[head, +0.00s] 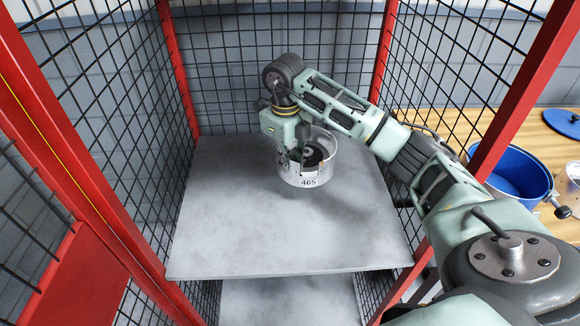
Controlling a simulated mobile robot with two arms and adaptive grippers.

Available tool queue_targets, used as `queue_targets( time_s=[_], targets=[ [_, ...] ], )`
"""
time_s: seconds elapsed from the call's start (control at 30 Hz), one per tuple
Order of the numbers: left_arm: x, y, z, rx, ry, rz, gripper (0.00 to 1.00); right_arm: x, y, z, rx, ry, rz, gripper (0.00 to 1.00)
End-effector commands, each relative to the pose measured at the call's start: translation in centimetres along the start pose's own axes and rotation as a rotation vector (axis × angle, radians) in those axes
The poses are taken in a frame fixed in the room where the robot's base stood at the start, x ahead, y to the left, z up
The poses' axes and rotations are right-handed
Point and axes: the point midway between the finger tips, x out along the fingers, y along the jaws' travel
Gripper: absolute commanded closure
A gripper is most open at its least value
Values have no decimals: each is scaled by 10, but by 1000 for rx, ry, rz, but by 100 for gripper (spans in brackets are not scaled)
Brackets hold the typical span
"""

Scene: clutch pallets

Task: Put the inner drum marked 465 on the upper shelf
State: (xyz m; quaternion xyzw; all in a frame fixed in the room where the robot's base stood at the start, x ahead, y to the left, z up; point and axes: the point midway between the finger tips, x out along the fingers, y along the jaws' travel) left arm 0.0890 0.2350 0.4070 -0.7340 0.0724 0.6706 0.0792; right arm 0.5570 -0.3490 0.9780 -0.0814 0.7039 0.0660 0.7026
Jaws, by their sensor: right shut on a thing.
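The inner drum marked 465 (310,180) is a short metal cylinder with an open top and its number facing me. It is over the back middle of the grey upper shelf (235,235). My right gripper (303,153) is shut on the drum's rim from above. A soft shadow lies under the drum; I cannot tell whether its base touches the shelf. The gripper's fingers partly hide the drum's inside and left wall. My left gripper is not in view.
Red posts (507,95) and black wire mesh (100,75) enclose the shelf. A lower shelf (290,302) shows beneath. To the right, a wooden table (430,120) holds a blue pot (512,170) and a blue lid (562,122). The shelf's front and left are clear.

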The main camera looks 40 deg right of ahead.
Motion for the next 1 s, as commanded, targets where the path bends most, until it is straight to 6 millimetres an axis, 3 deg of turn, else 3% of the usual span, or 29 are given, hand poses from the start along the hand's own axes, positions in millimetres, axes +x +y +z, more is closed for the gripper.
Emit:
queue_targets(
  time_s=[0.5,0.83,1.0],
  targets=[
    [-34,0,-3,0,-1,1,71,42,85,19,-3,-8,0,100],
    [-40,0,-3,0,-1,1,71,57,98,22,-1,-7,-2,100],
    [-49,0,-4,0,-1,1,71,77,99,22,-2,-6,-2,100]
  ],
)
